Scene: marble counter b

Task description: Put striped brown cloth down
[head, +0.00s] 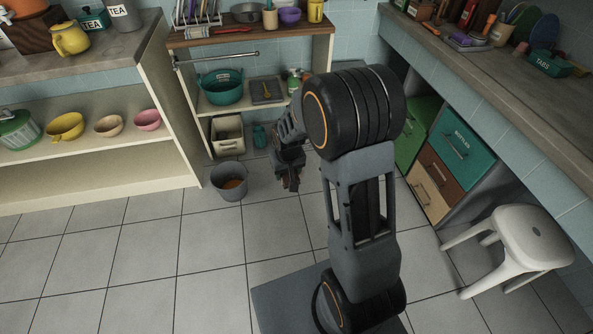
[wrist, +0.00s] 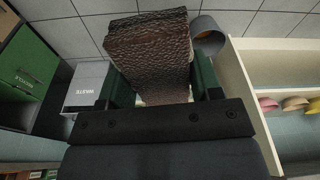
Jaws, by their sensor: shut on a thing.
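My gripper (head: 289,168) hangs over the floor in front of the low shelf in the head view. In the wrist view, my gripper (wrist: 161,80) is shut on the brown cloth (wrist: 150,42). The cloth looks like a folded, thick wad with a ridged dark-brown surface, sticking out beyond the dark green fingers. In the head view only a small brown part of the cloth (head: 291,183) shows below the gripper. Its stripes are hard to make out.
A grey bin (head: 229,180) with something orange-brown inside stands on the floor, left of my gripper. A white stool (head: 535,240) stands right. Floor at left is clear.

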